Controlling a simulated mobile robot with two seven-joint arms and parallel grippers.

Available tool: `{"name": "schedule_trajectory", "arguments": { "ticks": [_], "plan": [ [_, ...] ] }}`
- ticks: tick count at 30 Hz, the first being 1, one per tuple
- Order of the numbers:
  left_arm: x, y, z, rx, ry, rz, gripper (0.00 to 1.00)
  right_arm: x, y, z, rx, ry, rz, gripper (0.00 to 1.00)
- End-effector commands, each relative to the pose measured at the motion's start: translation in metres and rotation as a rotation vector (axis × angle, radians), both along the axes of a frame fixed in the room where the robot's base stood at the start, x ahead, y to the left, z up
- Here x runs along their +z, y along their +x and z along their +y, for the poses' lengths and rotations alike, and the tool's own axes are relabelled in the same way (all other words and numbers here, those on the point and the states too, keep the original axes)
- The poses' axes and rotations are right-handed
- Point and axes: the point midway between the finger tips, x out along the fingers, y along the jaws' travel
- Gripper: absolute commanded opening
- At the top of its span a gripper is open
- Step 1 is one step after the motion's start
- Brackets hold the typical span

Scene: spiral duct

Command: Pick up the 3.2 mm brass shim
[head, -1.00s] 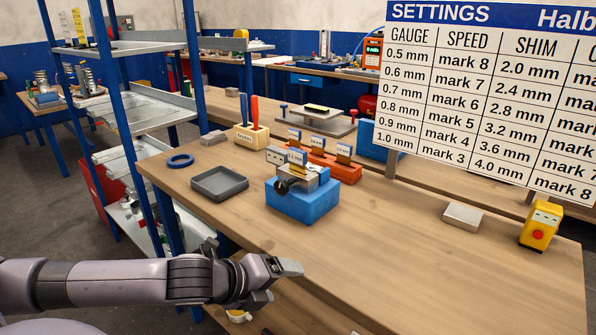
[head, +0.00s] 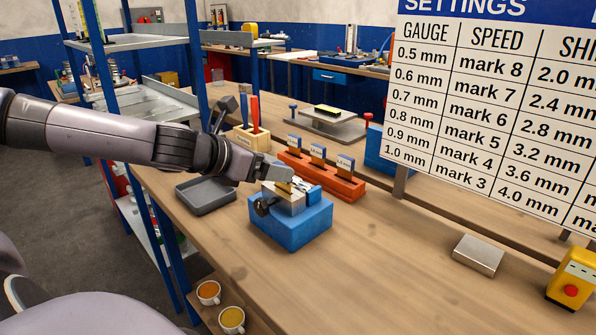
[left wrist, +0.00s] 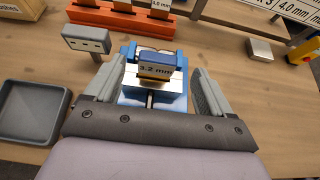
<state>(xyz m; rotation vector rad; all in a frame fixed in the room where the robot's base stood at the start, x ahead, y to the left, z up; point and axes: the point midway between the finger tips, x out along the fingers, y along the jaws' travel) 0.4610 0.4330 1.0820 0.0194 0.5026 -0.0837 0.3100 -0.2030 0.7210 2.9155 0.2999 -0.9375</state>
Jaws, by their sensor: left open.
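The brass shim (left wrist: 154,82) carries a blue-and-white tag reading 3.2 mm (left wrist: 156,70) and stands in a metal fixture on a blue block (head: 290,232). In the head view the shim is mostly hidden by my fingers. My left gripper (head: 290,180) is at the top of the fixture. In the left wrist view its open jaws (left wrist: 155,84) lie on either side of the fixture, with the tag between them and a visible gap on each side. My right gripper is not in view.
A red rack (head: 335,184) with several tagged shims stands just behind the block. A grey tray (head: 205,196) lies to its left. A metal block (head: 478,255) and yellow device (head: 572,280) stand right; the front bench is clear.

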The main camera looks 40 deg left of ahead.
Motion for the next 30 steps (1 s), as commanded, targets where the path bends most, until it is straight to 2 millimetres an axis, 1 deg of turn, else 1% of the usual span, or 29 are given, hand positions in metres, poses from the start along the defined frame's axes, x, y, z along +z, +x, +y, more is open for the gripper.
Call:
{"name": "schedule_trajectory", "arguments": {
  "ticks": [6, 14, 19, 30],
  "plan": [
    [-0.006, 0.011, -0.001, -0.002, 0.000, 0.000, 0.83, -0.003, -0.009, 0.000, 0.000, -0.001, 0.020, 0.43],
    [-0.011, 0.019, -0.001, -0.001, 0.000, -0.001, 0.83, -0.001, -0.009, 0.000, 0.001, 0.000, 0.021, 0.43],
    [-0.019, 0.029, -0.001, 0.001, -0.004, 0.001, 0.83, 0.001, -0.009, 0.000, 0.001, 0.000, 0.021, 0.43],
    [-0.032, 0.043, 0.001, 0.002, 0.005, 0.003, 0.83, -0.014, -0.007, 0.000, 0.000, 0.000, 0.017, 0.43]
  ]
}}
